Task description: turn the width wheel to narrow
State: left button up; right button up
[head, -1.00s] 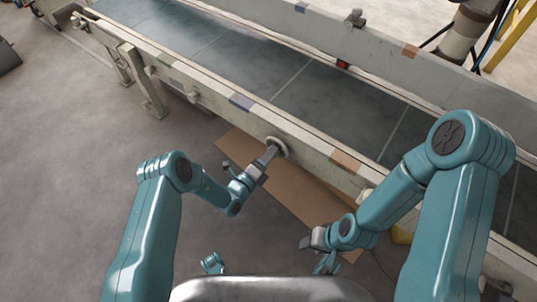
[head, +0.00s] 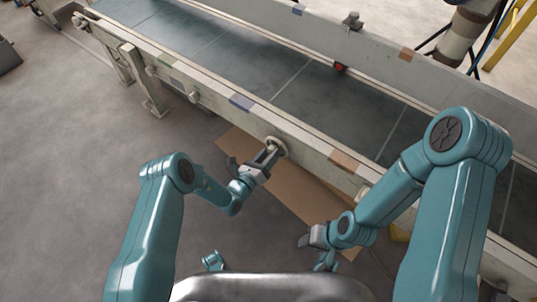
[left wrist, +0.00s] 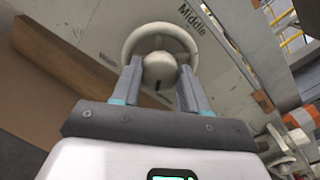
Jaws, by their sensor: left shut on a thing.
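The width wheel (head: 277,147) is a pale round handwheel on the near side rail of the conveyor. In the left wrist view the wheel (left wrist: 131,40) shows its rim and a rounded hub (left wrist: 160,70) with a dark mark on its lower part. My left gripper (head: 268,155) reaches it from the near side. In the left wrist view the fingers of my left gripper (left wrist: 161,85) stand on both sides of the hub, shut on it. My right gripper (head: 312,238) hangs low, away from the wheel; its finger opening is too small to tell.
The conveyor belt (head: 310,95) runs behind the rail. A blue-grey patch (head: 241,103) and a tan patch (head: 343,161) mark the rail. Brown cardboard (head: 290,192) lies on the floor below.

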pick_arm(q)
jog(key=shift+a, duration=0.1)
dwell(0.3)
jog(key=o, duration=1.1)
jog(key=shift+c, duration=0.2)
jog(key=p+v, duration=0.4)
jog(key=v, duration=1.2)
jog(key=shift+s, duration=0.2)
jog(key=shift+r, duration=0.1)
